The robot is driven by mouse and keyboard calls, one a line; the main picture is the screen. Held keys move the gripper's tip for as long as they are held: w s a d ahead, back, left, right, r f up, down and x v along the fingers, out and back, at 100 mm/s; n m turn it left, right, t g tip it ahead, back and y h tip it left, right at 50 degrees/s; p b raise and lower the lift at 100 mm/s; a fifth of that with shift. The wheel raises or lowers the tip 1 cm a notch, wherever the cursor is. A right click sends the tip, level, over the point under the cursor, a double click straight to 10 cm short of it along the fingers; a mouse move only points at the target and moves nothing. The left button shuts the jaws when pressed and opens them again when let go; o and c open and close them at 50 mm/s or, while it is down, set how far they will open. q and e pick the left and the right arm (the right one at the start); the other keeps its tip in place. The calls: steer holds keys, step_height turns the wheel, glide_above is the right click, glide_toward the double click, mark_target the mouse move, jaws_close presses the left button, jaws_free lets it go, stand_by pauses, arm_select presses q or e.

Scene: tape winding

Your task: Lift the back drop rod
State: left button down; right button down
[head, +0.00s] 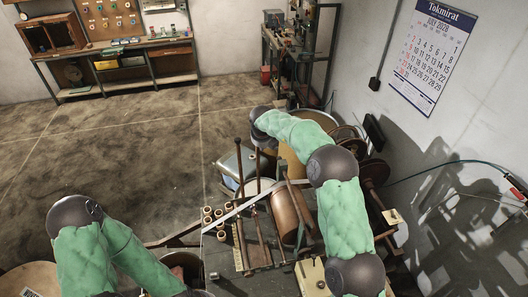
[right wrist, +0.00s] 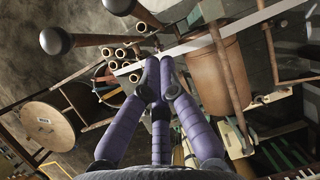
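Two upright drop rods stand side by side beside the winding bench in the head view, a left one (head: 240,168) and a right one (head: 258,170). In the right wrist view two dark-knobbed rods show, a lower one (right wrist: 95,40) and an upper one (right wrist: 140,12). I cannot tell for sure which is the back one. My right gripper (right wrist: 159,62) has its purple fingertips close together, with nothing visible between them, a little below the lower rod in the picture. In the head view it is hidden by my right arm. My left gripper is not in view.
A pale tape strip (right wrist: 225,28) runs across to a brown roller (right wrist: 216,80), also seen in the head view (head: 285,217). Several small rolls (head: 208,222) stand left of it. A round wooden stool-like top (right wrist: 47,125) lies left. The floor behind the bench is open.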

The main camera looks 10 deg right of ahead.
steer(key=shift+w+r+g, duration=0.15)
steer(key=shift+w+g, duration=0.25)
steer(key=shift+w, duration=0.7)
